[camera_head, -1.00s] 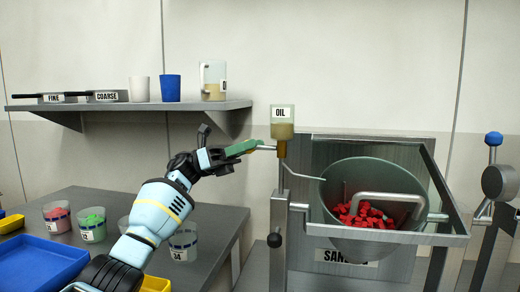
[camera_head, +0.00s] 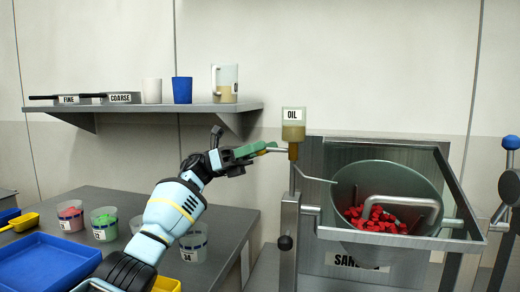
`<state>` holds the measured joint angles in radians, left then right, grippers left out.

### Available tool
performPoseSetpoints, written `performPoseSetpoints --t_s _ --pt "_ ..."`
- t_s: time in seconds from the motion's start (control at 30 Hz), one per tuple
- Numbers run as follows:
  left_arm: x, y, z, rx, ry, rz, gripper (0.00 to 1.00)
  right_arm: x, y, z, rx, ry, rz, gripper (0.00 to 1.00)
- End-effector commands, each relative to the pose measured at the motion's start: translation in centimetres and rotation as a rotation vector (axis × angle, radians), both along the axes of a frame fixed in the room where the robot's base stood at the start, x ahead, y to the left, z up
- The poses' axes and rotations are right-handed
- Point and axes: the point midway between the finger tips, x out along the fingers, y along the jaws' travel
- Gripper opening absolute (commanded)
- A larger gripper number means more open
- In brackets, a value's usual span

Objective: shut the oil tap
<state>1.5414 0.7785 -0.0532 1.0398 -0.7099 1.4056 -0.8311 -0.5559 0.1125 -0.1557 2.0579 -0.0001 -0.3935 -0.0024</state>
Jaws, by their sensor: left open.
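The oil bottle (camera_head: 293,131), labelled OIL, stands upright with amber oil in its lower part. Below it is the brass-coloured tap (camera_head: 293,152), and a thin bent spout (camera_head: 315,178) runs from there towards the drum. A short grey lever (camera_head: 279,151) points left from the tap. My left gripper (camera_head: 264,149), with green fingers, is open just left of the tap, around or close beside the lever's end. I cannot tell whether it touches. My right gripper is not in view.
The tilted grey-green drum (camera_head: 370,175) holding red pieces (camera_head: 378,219) sits in a metal frame right of the tap. A shelf (camera_head: 150,108) with cups and a jug hangs behind my left arm. Tubs and a blue tray (camera_head: 42,262) are on the left table.

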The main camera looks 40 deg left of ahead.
Motion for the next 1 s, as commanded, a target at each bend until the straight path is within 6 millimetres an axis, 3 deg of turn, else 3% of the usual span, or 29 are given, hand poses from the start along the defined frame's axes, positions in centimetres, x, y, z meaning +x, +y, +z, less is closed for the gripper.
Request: performPoseSetpoints --t_s 0.17,0.6,1.0 --pt "-0.3 1.1 -0.6 0.000 0.002 0.001 0.46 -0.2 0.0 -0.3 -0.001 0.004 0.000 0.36" --pt "-2.2 6.4 -2.7 -0.001 0.001 0.002 0.46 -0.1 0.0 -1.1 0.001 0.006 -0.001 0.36" --pt "-2.5 6.8 -2.9 0.000 0.000 0.000 0.46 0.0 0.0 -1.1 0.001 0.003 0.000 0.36"
